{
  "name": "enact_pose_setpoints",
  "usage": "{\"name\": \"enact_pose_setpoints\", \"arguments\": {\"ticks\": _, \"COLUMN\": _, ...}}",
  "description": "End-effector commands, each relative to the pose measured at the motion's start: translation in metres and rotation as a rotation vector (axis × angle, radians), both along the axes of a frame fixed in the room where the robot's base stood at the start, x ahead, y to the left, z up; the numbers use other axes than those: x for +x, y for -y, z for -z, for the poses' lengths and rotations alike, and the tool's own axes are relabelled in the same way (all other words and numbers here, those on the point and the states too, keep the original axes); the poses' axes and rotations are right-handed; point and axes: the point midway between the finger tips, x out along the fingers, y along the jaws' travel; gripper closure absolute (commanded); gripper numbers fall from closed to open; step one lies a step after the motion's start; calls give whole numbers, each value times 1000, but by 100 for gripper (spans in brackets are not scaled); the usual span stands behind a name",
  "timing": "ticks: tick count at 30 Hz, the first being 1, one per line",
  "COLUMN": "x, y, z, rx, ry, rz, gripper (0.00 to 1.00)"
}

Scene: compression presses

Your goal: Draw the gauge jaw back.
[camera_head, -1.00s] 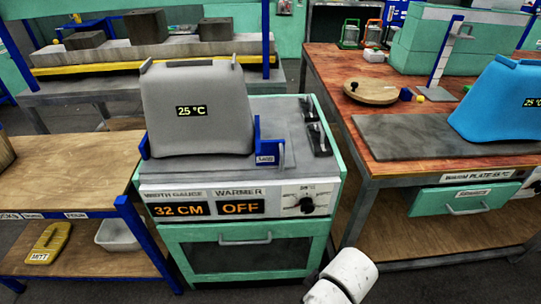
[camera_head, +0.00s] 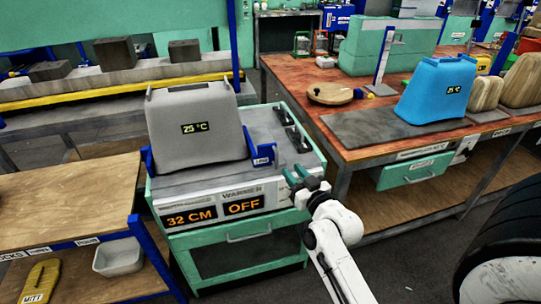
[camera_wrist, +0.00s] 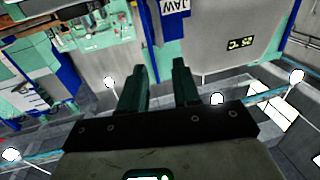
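The gauge jaw (camera_head: 263,156) is a blue upright with a label, at the right side of the grey tub (camera_head: 197,124) on the green warmer unit. In the wrist view the blue jaw (camera_wrist: 176,45) shows upside down with its "JAW" label, beside the grey tub (camera_wrist: 228,38). A second blue upright (camera_head: 147,161) stands at the tub's left side. The width gauge (camera_head: 190,217) reads 32 CM. My gripper (camera_head: 295,174) is over the unit's front right, right of and nearer than the jaw. Its two fingers (camera_wrist: 160,76) are apart with nothing between them.
The warmer display (camera_head: 243,205) reads OFF. A wooden workbench (camera_head: 330,109) with a blue tub (camera_head: 436,92) on a dark plate stands to the right. A wooden shelf (camera_head: 70,203) stands at the left. The space above the unit's right part is open.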

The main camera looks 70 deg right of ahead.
Motion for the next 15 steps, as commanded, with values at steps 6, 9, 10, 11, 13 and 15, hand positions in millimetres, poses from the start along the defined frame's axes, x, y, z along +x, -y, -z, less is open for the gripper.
{"name": "enact_pose_setpoints", "arguments": {"ticks": 6, "x": 27, "y": 19, "z": -1, "rx": 2, "ry": 3, "rz": -2, "gripper": 68}}
{"name": "enact_pose_setpoints", "arguments": {"ticks": 9, "x": 41, "y": 31, "z": -1, "rx": 2, "ry": 1, "rz": -2, "gripper": 68}}
{"name": "enact_pose_setpoints", "arguments": {"ticks": 10, "x": 45, "y": 34, "z": -1, "rx": 2, "ry": 1, "rz": -2, "gripper": 68}}
{"name": "enact_pose_setpoints", "arguments": {"ticks": 11, "x": 49, "y": 37, "z": -1, "rx": 3, "ry": 1, "rz": -2, "gripper": 68}}
{"name": "enact_pose_setpoints", "arguments": {"ticks": 13, "x": 57, "y": 44, "z": -1, "rx": 2, "ry": 0, "rz": -2, "gripper": 68}}
{"name": "enact_pose_setpoints", "arguments": {"ticks": 15, "x": 64, "y": 50, "z": 0, "rx": 4, "ry": 0, "rz": -2, "gripper": 68}}
